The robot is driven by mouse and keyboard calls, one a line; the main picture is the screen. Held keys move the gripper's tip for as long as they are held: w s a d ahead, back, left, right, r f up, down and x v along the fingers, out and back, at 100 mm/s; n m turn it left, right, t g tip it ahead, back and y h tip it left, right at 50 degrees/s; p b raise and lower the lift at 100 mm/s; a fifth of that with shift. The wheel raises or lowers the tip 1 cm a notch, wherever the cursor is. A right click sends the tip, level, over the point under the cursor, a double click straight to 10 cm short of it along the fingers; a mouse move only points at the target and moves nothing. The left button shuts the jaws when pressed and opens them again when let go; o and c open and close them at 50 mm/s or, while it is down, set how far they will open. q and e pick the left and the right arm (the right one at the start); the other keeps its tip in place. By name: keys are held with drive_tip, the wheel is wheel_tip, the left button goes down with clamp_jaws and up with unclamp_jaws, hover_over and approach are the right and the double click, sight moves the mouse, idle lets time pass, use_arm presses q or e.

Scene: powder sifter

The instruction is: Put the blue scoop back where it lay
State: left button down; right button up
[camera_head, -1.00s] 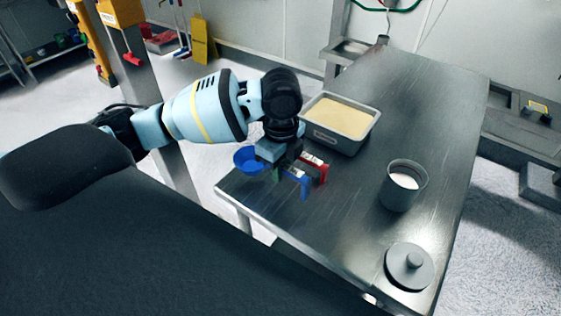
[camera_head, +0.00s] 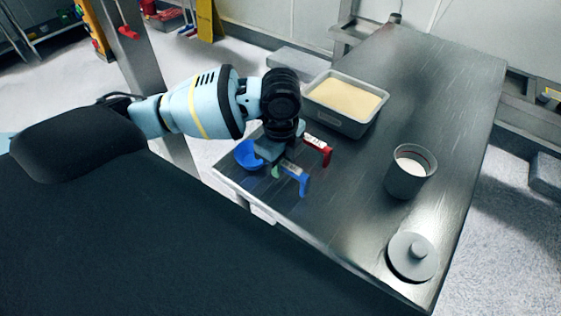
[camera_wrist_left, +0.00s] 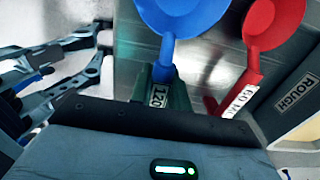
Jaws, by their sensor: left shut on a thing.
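The blue scoop (camera_head: 247,155) is at the near left end of the steel table (camera_head: 330,215). My left gripper (camera_head: 279,169) is shut on its handle. In the left wrist view, the green fingertips (camera_wrist_left: 162,92) close around the blue handle, which has a "120" label, and the blue bowl (camera_wrist_left: 182,14) points away from the gripper. The red scoop (camera_head: 319,146) lies beside it, nearer the tray, partly hidden by my wrist in the head view. It also shows in the left wrist view (camera_wrist_left: 274,22), apart from the blue bowl. I cannot tell whether the blue scoop touches the table.
A grey tray of pale powder (camera_head: 348,127) stands behind the scoops; its wall is labelled "ROUGH" in the wrist view (camera_wrist_left: 298,92). A grey cup with white powder (camera_head: 408,180) and a round lid with a knob (camera_head: 412,258) are to the right. The table between is clear.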

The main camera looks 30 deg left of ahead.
use_arm(q)
drive_tip(key=shift+f, duration=0.7)
drive_tip(key=c, duration=1.3)
unclamp_jaws()
drive_tip(key=shift+o, duration=0.2)
drive_tip(key=shift+r, duration=0.1)
wheel_tip(320, 180, up, 8)
drive_tip(key=shift+f+p, duration=0.15)
drive_tip(key=shift+p, duration=0.15)
